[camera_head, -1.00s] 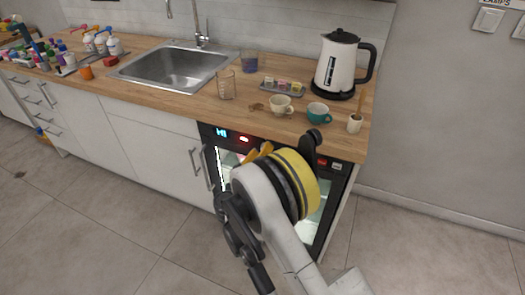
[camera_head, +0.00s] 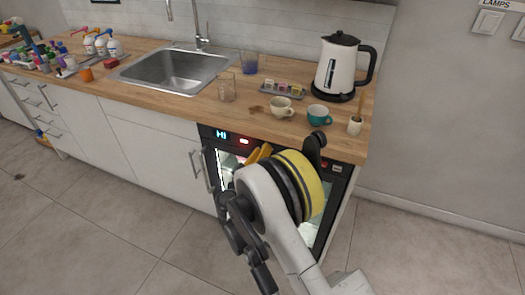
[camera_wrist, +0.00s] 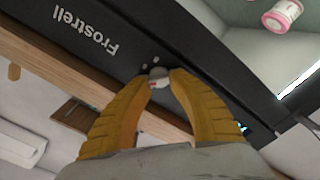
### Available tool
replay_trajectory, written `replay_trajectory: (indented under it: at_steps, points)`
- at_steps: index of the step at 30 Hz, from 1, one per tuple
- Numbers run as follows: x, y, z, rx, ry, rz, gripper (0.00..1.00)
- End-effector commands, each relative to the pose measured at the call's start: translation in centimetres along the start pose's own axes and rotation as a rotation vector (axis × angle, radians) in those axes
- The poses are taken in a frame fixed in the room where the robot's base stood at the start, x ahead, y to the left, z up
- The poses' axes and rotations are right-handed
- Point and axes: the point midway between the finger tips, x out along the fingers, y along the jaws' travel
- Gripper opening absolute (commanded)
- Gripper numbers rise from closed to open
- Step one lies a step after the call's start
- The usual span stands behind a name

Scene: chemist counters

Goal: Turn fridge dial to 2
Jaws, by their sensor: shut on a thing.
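The fridge (camera_head: 335,185) is a black-framed, lit unit under the wooden counter, with a small display on the left of its top panel. In the wrist view its black panel (camera_wrist: 60,45) carries the word "Frostrell". The dial (camera_wrist: 158,74) is a small round pale knob with a red mark, with several light dots beside it. My gripper (camera_wrist: 160,82) has two yellow fingers, shut on the dial from both sides. In the head view my arm hides the dial and most of the fingers.
A white kettle (camera_head: 340,65), a cream cup (camera_head: 281,108), a teal cup (camera_head: 318,115) and a glass beaker (camera_head: 226,88) stand on the counter above. A sink (camera_head: 175,70) lies to the left. The floor (camera_head: 110,215) in front is clear.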

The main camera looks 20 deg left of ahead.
Motion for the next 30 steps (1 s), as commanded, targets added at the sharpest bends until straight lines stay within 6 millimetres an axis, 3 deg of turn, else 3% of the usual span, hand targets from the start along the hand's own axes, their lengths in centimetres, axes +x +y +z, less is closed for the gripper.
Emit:
replay_trajectory:
  at_steps: [30]
  points:
    - [0.05, -0.31, 0.09, -0.696, 0.0, 0.001, 0.0]
